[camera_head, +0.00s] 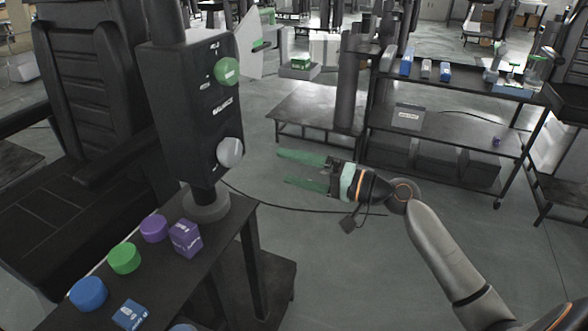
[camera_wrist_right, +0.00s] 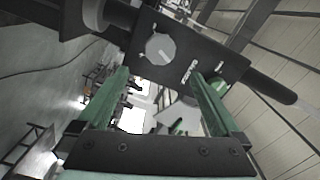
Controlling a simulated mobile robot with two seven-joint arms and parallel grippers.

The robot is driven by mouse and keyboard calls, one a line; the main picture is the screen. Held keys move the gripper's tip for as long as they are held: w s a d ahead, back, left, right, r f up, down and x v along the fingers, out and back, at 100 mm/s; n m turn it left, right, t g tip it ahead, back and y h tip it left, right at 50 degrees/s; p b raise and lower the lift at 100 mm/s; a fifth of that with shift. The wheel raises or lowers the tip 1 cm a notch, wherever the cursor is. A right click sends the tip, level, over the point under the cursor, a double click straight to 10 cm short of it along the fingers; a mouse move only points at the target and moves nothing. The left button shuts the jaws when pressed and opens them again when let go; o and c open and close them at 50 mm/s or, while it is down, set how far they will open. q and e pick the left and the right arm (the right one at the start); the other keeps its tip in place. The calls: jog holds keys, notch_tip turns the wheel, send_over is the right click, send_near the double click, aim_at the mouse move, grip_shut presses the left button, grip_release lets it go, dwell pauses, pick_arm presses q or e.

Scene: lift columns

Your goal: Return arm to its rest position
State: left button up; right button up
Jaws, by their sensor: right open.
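My right gripper (camera_head: 282,168) is open and empty, with two long green fingers pointing left. It is in the air above the floor, to the right of a black control box (camera_head: 205,105) on a column, apart from it. The box has a green knob (camera_head: 227,71) above and a grey knob (camera_head: 230,152) below. In the right wrist view, my open fingers (camera_wrist_right: 158,75) frame the box, whose grey knob (camera_wrist_right: 160,47) shows beyond the tips. My left gripper is not in view.
A dark table (camera_head: 222,247) at the lower left holds purple, green and blue round pieces, a purple box (camera_head: 186,238) and a blue box (camera_head: 130,314). A shelf unit (camera_head: 450,121) stands at the back right. Open floor lies around my right arm.

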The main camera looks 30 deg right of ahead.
notch_tip(320, 180, down, 13)
jog(key=s+a+g+h, duration=0.1)
jog(key=s+a+h, duration=0.1)
jog(key=h, duration=0.1)
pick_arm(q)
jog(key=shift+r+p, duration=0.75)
pick_arm(e)
jog(key=s+a+f+n+g+h, duration=0.2)
jog(key=s+a+f+n, duration=0.2)
jog(key=s+f, duration=0.6)
jog(key=s+a+f+n+g+h, duration=0.1)
jog(key=s+a+f+n+h, duration=0.2)
jog(key=s+f, duration=0.8)
jog(key=shift+s+a+n+g+h, duration=0.25)
jog(key=shift+a+n+g, duration=0.2)
jog(key=shift+n, duration=0.45)
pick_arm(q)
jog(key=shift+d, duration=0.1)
pick_arm(e)
jog(key=shift+d, duration=0.15)
